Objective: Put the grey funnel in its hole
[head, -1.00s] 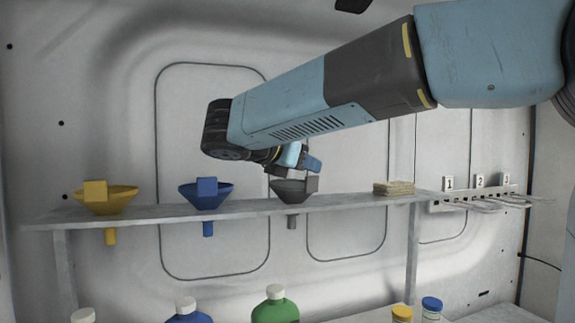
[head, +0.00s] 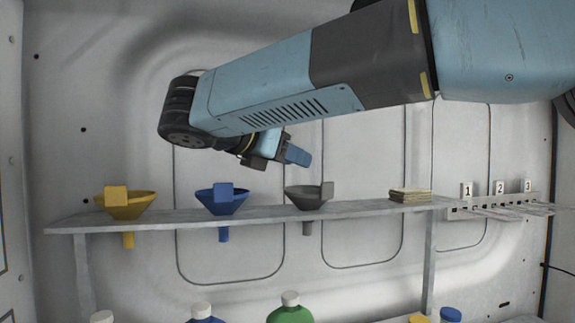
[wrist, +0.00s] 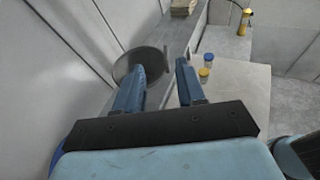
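The grey funnel (head: 309,198) sits upright in the shelf (head: 265,215), with its spout (head: 307,228) showing below the board. It is to the right of the blue funnel. My gripper (head: 305,158) is above the shelf, up and slightly left of the grey funnel, and apart from it. In the wrist view the two blue fingers (wrist: 162,68) are spread with nothing between them. The grey funnel's round rim (wrist: 143,68) shows there beyond the left finger, which hides part of it.
A blue funnel (head: 221,200) and a yellow funnel (head: 128,204) stand in the same shelf to the left. A stack of pads (head: 410,195) lies to the right, before a numbered rack (head: 500,204). Capped bottles, including a green one (head: 290,311), stand below.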

